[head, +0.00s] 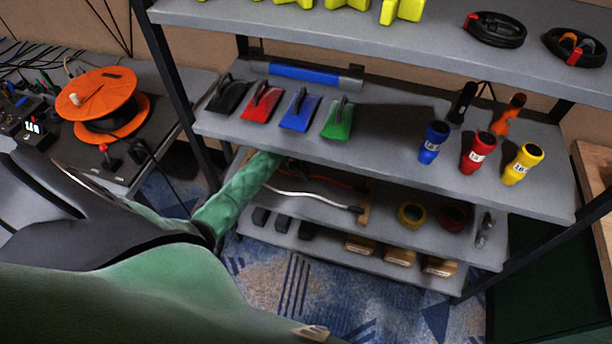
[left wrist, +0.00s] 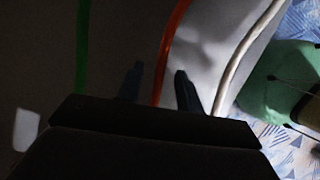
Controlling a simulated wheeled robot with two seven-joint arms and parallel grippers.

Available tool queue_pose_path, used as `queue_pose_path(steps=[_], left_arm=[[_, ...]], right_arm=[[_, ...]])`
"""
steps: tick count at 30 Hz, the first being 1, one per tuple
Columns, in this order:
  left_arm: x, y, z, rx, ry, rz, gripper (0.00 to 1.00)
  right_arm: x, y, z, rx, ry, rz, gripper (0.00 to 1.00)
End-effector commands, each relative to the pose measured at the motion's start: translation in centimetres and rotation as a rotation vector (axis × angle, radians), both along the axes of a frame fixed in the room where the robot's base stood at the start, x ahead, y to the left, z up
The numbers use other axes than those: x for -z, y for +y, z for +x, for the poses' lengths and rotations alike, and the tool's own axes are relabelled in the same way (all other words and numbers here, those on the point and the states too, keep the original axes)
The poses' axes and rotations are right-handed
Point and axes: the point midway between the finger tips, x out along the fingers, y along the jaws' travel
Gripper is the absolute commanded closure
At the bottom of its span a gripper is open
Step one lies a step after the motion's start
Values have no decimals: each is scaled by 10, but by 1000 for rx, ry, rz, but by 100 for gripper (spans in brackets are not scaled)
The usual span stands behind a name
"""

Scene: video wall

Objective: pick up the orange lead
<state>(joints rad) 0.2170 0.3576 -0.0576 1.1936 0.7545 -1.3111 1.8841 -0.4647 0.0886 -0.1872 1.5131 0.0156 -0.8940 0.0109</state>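The orange lead (head: 328,179) lies on the middle shelf, partly hidden under the upper shelf's front edge and by my left arm. In the left wrist view the orange lead (left wrist: 170,45) runs down between the two dark fingers of my left gripper (left wrist: 160,86). The fingers are open, with a gap on each side of the lead. In the head view this gripper is mostly hidden beneath the upper shelf. My right gripper is not in view.
A white lead (left wrist: 245,50) runs to the right of the fingers and a green lead (left wrist: 82,45) to the left. Dark blocks (head: 282,223) stand on the lowest shelf.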

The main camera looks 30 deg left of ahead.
Motion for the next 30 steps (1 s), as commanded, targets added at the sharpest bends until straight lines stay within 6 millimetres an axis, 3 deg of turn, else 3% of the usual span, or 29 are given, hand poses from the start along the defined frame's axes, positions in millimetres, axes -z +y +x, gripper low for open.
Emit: queue_pose_path(steps=[25, 30], left_arm=[[4, 0, 0, 0, 0, 0, 64], [4, 0, 0, 0, 0, 0, 97]], right_arm=[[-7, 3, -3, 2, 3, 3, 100], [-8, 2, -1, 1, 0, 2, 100]])
